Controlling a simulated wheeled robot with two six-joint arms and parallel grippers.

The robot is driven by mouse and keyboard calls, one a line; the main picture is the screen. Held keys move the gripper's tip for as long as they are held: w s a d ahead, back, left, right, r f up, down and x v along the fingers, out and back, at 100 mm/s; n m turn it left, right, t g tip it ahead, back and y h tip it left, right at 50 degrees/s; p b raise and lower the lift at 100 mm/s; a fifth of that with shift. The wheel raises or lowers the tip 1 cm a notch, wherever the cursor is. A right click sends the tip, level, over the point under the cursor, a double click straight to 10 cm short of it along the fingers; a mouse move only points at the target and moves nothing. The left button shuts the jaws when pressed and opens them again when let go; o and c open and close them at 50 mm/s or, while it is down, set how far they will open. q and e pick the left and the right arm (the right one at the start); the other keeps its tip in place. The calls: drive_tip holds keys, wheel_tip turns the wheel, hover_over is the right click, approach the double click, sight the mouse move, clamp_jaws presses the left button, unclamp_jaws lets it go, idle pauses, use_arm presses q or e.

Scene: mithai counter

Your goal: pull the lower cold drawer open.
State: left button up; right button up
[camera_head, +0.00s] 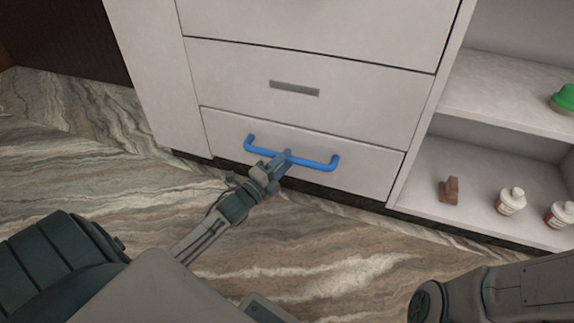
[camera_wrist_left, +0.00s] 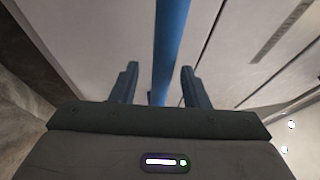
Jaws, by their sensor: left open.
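The lower drawer (camera_head: 226,128) is a white front low in the cabinet, and it looks shut, flush with the fronts around it. Its blue bar handle (camera_head: 318,163) runs across it. My left gripper (camera_head: 280,160) is at the middle of the handle. In the left wrist view the blue handle bar (camera_wrist_left: 170,45) runs between the two open fingers of my left gripper (camera_wrist_left: 158,85), with a gap on each side. My right gripper is not in view; only part of my right arm shows at the lower right.
Above is another drawer with a grey plate (camera_head: 294,88). To the right are open shelves with a brown block (camera_head: 449,190), white jars (camera_head: 510,201) and a green item (camera_head: 563,98). The marble-patterned floor (camera_head: 120,170) in front of the drawer is clear apart from my own parts.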

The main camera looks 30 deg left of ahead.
use_arm(q)
drive_tip(key=shift+x, duration=0.8)
clamp_jaws()
drive_tip(key=shift+s, duration=0.1)
